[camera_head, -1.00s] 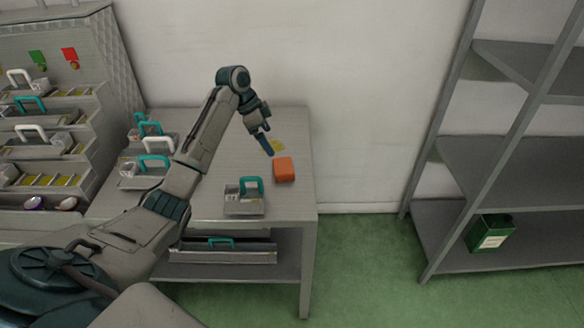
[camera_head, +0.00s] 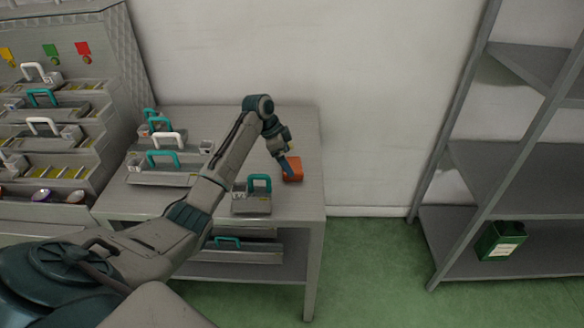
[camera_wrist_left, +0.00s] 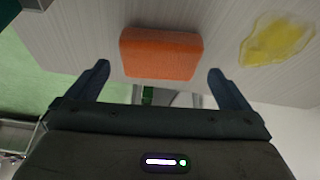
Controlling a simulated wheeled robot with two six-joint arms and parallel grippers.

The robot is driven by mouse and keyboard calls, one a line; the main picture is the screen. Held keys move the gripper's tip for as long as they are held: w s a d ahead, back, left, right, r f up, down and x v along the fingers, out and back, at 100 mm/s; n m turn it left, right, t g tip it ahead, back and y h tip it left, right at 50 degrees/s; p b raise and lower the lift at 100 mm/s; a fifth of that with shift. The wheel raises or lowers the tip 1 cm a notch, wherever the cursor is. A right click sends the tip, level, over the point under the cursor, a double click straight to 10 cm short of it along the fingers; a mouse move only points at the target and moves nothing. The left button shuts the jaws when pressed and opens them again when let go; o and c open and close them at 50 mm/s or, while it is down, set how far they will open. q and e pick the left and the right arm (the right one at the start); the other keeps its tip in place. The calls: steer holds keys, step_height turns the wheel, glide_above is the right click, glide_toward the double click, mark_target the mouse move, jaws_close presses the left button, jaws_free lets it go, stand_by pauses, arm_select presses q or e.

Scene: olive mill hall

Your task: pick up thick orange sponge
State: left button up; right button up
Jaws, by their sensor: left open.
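The thick orange sponge (camera_head: 293,168) lies on the grey table, near its right edge in the head view. In the left wrist view the sponge (camera_wrist_left: 161,53) sits ahead of the fingertips, roughly centred between them. My left gripper (camera_head: 287,170) is at the sponge in the head view and covers part of it. In the left wrist view the gripper (camera_wrist_left: 158,77) is open, one finger on each side of the sponge's width, with nothing held. Whether a finger touches the sponge I cannot tell. My right gripper does not show.
A yellow spill (camera_wrist_left: 277,40) lies on the tabletop beside the sponge. A small tray with a teal handle (camera_head: 251,203) stands just in front of the sponge. More handled trays (camera_head: 163,178) stand to the left on the table (camera_head: 305,200). A metal shelf (camera_head: 510,170) is at the right.

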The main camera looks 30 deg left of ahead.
mark_target(291, 165)
arm_select(q)
steer(key=x, duration=0.3)
steer(key=shift+f, duration=0.15)
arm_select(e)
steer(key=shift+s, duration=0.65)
arm_select(q)
steer(key=c, duration=0.8)
